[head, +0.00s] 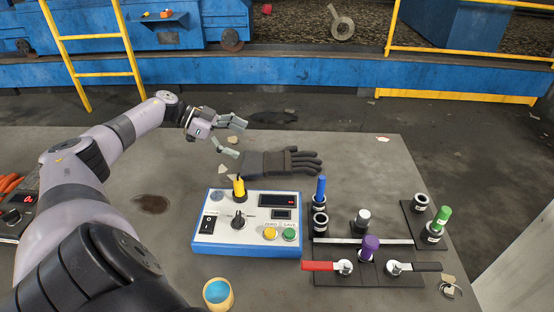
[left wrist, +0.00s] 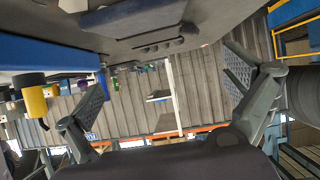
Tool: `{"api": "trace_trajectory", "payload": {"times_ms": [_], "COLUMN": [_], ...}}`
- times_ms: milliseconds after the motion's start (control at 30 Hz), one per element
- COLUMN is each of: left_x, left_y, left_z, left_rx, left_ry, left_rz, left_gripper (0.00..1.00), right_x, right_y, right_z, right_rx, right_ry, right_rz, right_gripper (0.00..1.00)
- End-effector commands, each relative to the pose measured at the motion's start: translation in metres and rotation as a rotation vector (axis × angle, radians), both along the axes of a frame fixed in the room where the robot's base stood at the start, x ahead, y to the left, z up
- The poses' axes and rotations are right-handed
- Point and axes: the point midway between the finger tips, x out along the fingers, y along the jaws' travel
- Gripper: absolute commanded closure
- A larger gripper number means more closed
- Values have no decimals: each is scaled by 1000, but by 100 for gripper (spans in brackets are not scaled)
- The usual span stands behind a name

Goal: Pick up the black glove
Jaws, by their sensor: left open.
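The black glove (head: 280,163) lies flat on the grey table in the head view, its fingers pointing right and its cuff to the left. My left gripper (head: 241,138) is open and empty, just behind and left of the glove, with one finger close to the cuff. I cannot tell whether they touch. In the left wrist view my left gripper (left wrist: 162,85) has its fingers spread wide, with nothing between them. A dark shape at the top of that view is probably the glove. My right gripper is not in view.
A blue-and-white control box (head: 246,222) with a yellow knob stands in front of the glove. A black rack (head: 368,272) with coloured plugs and levers is to the right. A blue-topped cup (head: 218,293) is at the front. Table right of the glove is mostly clear.

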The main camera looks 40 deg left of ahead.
Motion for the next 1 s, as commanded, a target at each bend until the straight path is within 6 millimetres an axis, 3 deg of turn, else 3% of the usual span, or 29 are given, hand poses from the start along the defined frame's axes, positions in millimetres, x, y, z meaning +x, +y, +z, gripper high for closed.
{"api": "trace_trajectory", "payload": {"times_ms": [200,467,800,1000], "left_x": [27,42,63,69], "left_y": [-33,-49,-78,-85], "left_z": [-27,-36,-59,-62], "left_rx": [-1,0,0,2], "left_ry": [-5,-3,-6,-4], "left_rz": [-3,1,-2,1], "left_gripper": [0,0,0,0], "right_x": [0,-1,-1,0], "right_y": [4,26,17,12], "right_z": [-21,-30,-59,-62], "right_rx": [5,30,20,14], "right_ry": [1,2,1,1], "right_rz": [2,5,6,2], "right_gripper": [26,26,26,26]}}
